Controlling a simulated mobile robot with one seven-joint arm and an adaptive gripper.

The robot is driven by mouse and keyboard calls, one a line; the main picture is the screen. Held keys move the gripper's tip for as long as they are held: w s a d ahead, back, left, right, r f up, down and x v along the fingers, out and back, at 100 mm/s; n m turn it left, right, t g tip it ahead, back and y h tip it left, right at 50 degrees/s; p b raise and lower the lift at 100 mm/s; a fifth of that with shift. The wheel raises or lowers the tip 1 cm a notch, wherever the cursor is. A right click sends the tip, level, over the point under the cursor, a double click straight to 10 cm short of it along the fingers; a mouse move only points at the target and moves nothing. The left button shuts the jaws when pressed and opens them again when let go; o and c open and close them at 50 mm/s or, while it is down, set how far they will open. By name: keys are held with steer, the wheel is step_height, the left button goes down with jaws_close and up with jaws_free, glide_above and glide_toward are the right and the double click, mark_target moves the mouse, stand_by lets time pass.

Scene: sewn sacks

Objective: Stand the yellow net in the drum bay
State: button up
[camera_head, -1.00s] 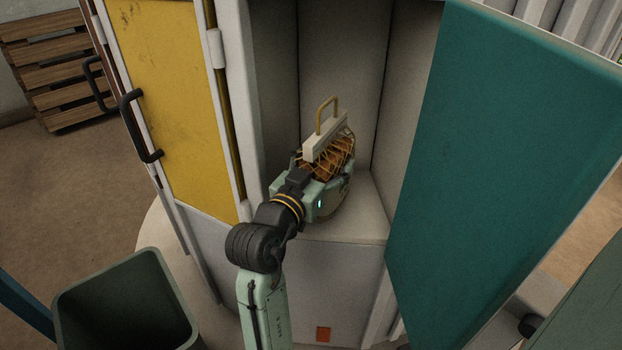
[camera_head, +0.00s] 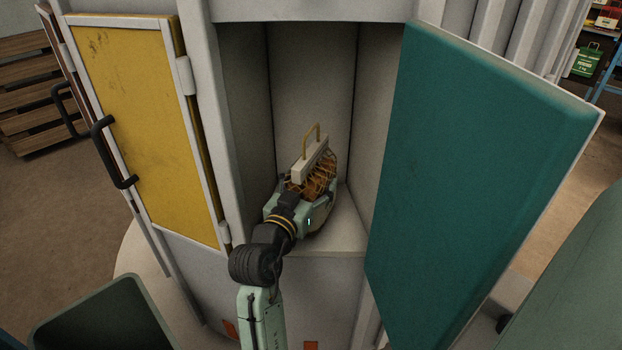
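The yellow net (camera_head: 323,179) is a rounded mesh sack with brown-orange contents, a pale header bar and a yellow loop handle on top. It is inside the open drum bay (camera_head: 312,88), near the bay floor, with its handle up and leaning a little. My gripper (camera_head: 302,200) is at the front left side of the net, up against it. Its fingers are mostly hidden by the gripper body and the net, so I cannot see whether they are closed on it. I cannot tell whether the net's underside touches the floor.
The teal door (camera_head: 470,180) stands open on the right of the bay. A yellow door (camera_head: 140,125) with a black handle is shut on the left. A dark green bin (camera_head: 105,318) stands at lower left. Bay floor (camera_head: 345,238) is bare to the right of the net.

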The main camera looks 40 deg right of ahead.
steer(key=o, duration=2)
steer(key=p+v, duration=0.2)
steer(key=v, duration=1)
